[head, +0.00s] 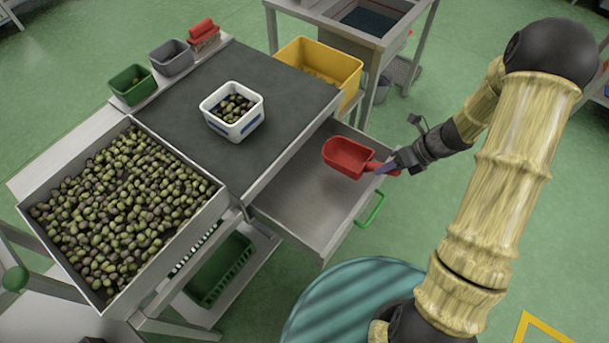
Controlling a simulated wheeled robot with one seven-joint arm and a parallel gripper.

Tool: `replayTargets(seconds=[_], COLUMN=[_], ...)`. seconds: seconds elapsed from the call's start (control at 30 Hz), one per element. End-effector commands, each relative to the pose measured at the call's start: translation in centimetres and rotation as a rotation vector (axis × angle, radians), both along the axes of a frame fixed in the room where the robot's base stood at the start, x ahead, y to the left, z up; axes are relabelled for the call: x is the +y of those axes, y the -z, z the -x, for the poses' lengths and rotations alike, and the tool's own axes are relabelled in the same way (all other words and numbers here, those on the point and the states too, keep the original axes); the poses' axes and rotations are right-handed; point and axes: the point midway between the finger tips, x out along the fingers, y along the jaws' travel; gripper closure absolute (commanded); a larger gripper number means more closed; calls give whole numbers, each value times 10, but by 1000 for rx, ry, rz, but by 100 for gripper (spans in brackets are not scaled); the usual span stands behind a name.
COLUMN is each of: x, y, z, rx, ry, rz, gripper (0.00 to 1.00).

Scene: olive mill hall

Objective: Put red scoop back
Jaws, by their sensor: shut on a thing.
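The red scoop (347,157) is in the head view, right of the middle, over the open metal drawer (310,206). My gripper (388,168) is shut on the scoop's handle, at the scoop's right end. The scoop's bowl points left, toward the dark worktop (180,110). I cannot tell whether the scoop touches the drawer floor or hangs a little above it. The drawer looks otherwise empty and has a green handle (371,209) at its front.
A white tub of olives (225,128) stands on the worktop. A yellow crate (352,70) is behind the drawer. A large tray of olives (60,237) is at left. Small green (122,95) and grey bins (163,69) and a red brush (203,32) line the back.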

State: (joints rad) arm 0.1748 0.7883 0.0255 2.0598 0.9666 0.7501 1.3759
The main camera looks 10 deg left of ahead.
Motion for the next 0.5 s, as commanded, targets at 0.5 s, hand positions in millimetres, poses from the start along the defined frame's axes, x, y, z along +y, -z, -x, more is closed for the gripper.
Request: replayTargets(seconds=[0.5], x=[81], y=[43], z=[10], rx=[2], ry=[-6], rz=[-1], gripper=[100])
